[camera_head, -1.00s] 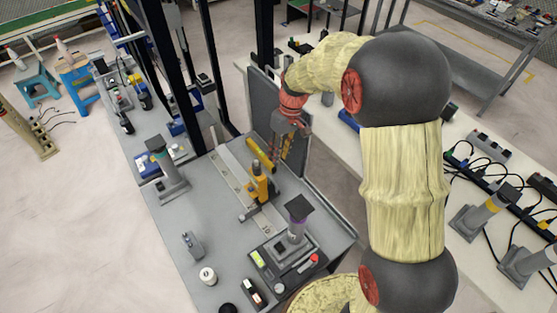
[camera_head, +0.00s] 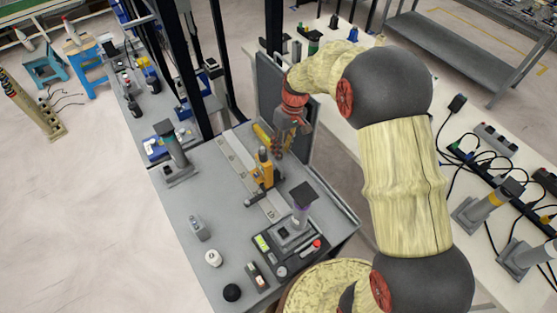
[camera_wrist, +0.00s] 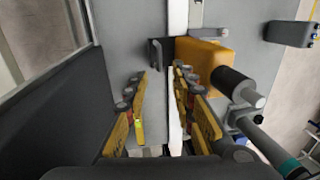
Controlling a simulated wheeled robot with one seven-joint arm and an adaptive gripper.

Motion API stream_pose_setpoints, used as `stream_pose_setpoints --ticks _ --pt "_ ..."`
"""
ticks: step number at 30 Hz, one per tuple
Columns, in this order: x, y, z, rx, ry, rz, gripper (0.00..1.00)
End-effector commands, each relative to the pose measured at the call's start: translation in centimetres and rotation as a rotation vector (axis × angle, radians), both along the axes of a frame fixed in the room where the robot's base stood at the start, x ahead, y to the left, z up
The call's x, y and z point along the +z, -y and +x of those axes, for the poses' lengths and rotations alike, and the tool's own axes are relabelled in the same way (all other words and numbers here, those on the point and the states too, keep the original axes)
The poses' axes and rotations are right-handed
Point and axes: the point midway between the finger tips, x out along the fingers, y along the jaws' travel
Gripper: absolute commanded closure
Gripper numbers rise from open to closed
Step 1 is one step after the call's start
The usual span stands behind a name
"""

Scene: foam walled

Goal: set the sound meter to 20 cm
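A yellow upright instrument with a dark top (camera_head: 265,170), apparently the sound meter, stands on a pale flat rail (camera_head: 236,160) on the grey bench. In the wrist view a yellow block with a black cylinder (camera_wrist: 203,60), seemingly the same instrument, lies ahead and right of my fingers. My gripper (camera_head: 280,148) is low over the far end of the rail, beside a dark upright panel. Scale marks are unreadable.
The dark panel (camera_head: 270,90) stands close behind my gripper; it fills the left of the wrist view. Small items lie at the bench front.

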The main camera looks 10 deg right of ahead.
Motion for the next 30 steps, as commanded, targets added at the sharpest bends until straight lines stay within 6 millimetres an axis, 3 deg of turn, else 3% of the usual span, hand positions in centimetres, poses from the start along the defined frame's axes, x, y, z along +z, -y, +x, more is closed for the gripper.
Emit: stream_pose_setpoints --ticks 15,28,30 --pt "-6.5 -1.2 -0.3 -0.001 0.004 0.000 0.74" --pt "-7.4 -1.4 -0.3 -0.002 0.006 -0.001 0.74" --pt "-7.4 -1.4 -0.3 -0.002 0.006 -0.001 0.78"
